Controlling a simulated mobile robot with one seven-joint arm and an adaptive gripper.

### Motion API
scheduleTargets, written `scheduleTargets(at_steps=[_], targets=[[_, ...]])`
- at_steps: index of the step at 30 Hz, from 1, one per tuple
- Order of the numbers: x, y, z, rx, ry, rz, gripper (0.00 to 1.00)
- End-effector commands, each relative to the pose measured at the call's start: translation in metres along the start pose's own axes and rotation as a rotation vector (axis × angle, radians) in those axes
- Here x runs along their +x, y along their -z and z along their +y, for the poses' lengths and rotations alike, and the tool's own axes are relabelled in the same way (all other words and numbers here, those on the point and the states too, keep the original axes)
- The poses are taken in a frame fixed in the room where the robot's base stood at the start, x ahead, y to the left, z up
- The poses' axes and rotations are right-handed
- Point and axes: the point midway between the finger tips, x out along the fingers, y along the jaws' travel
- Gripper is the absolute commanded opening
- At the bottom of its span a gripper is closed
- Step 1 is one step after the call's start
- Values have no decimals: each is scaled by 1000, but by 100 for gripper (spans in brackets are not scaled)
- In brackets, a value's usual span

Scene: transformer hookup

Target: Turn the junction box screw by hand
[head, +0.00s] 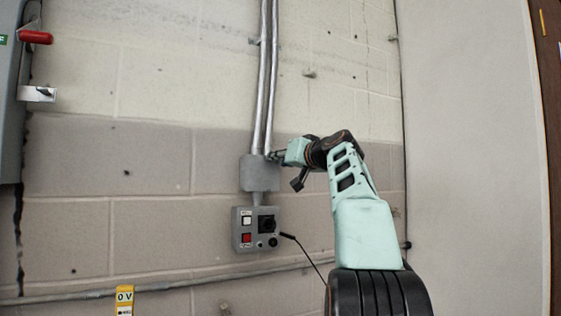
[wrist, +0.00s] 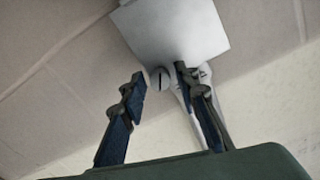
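The junction box (head: 259,174) is a grey box on the block wall in the head view, with conduits entering from above. In the wrist view the box (wrist: 180,30) shows as a pale square plate at the top. The slotted screw (wrist: 160,78) sits at the box's edge in the wrist view, its slot running roughly up and down. My gripper (wrist: 161,80) is open, with one dark fingertip on each side of the screw head and a visible gap on the left. Whether the right finger touches the screw is unclear. In the head view my gripper (head: 274,156) is at the box's upper right corner.
Conduits (head: 266,75) run up the wall above the box. A control box (head: 256,228) with white and red buttons and a black knob is below, with a black cable plugged in. A cabinet with a red handle (head: 36,37) is at far left. The wall right of my arm is clear.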

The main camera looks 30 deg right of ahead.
Motion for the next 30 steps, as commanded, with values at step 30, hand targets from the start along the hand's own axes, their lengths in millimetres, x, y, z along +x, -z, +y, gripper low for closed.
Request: scheduleTargets(at_steps=[30], targets=[[-79,1,1,1,-4,0,36]])
